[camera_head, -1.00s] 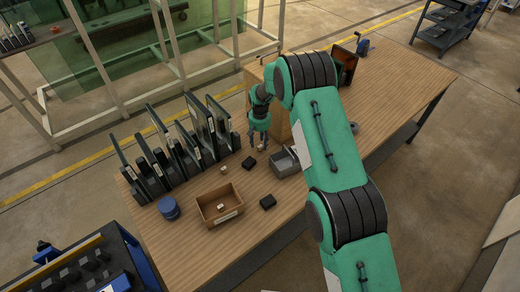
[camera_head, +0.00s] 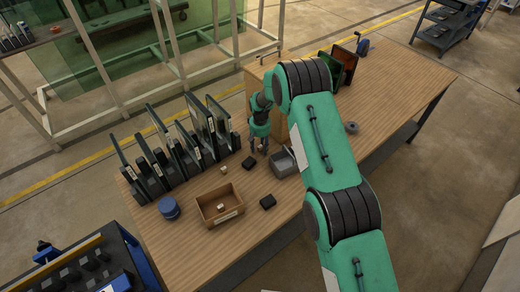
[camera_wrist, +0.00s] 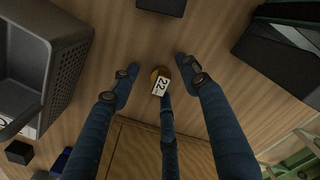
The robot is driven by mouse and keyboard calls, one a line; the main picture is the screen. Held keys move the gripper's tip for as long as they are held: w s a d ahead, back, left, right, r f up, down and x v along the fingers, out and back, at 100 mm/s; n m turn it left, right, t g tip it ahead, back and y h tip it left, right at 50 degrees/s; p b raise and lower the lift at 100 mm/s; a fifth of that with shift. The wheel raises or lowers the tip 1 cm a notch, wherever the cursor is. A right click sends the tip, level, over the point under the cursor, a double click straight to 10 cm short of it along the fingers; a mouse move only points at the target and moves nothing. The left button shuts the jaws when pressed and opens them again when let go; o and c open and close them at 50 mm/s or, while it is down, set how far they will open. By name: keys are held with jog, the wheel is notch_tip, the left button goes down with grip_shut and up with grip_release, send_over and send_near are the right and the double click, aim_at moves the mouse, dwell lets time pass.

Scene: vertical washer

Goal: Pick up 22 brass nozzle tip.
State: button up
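The brass nozzle tip (camera_wrist: 158,73) stands on the wooden table in the wrist view, with a white tag marked 22 against it. My gripper (camera_wrist: 157,78) is open, with two fingers spread on either side of the nozzle tip and a third finger below it in the picture, close to the tag. Gaps show between the side fingers and the nozzle tip. I cannot tell whether the third finger touches the tag. In the head view my gripper (camera_head: 259,150) points down low over the table, and its fingers hide the nozzle tip there.
A grey bin (camera_head: 284,164) stands close to the right of my gripper. A black block (camera_head: 249,162) lies in front. A wooden crate (camera_head: 285,126) is behind. Upright panels in black stands (camera_head: 190,150) fill the left. An open brown box (camera_head: 231,196) holds a small pale piece.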

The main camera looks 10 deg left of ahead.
aim_at(260, 147)
grip_shut()
jog(key=shift+r, duration=0.1)
jog(key=shift+r, duration=4.95)
